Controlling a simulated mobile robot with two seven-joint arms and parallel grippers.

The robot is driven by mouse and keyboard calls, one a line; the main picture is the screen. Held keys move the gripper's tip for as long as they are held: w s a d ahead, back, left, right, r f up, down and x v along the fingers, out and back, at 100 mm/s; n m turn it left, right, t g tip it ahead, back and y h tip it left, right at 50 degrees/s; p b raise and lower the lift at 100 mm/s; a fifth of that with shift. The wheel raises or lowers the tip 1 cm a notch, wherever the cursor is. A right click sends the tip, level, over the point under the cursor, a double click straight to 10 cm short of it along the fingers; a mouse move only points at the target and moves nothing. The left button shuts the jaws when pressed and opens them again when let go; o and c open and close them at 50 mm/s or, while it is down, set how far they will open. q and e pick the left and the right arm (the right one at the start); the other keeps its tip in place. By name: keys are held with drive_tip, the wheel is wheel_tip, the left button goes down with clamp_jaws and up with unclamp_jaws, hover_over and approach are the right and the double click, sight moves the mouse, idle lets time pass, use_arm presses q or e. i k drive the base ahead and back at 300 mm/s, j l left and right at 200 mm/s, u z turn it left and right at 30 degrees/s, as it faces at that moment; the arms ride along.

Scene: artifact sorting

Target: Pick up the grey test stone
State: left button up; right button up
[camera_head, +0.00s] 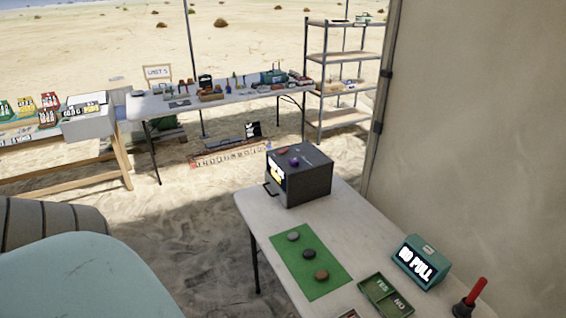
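The grey test stone (293,236) lies on a green mat (322,286) on the near white table. It is the farthest of three stones in a row on the mat. A black stone (309,254) lies in the middle and a brown stone (321,275) lies nearest. Neither of my grippers shows in the head view, and nothing touches the grey stone.
A dark box (305,180) with small items on top stands at the table's far end. A green divided tray (386,296), a teal box reading "NO PULL" (421,262) and a red-handled tool (475,292) are at the right. A cloth wall (480,130) borders the table's right. A long table (225,97) and shelves (343,57) stand behind.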

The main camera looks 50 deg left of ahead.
sight(292, 236)
drive_tip(key=j, duration=3.35)
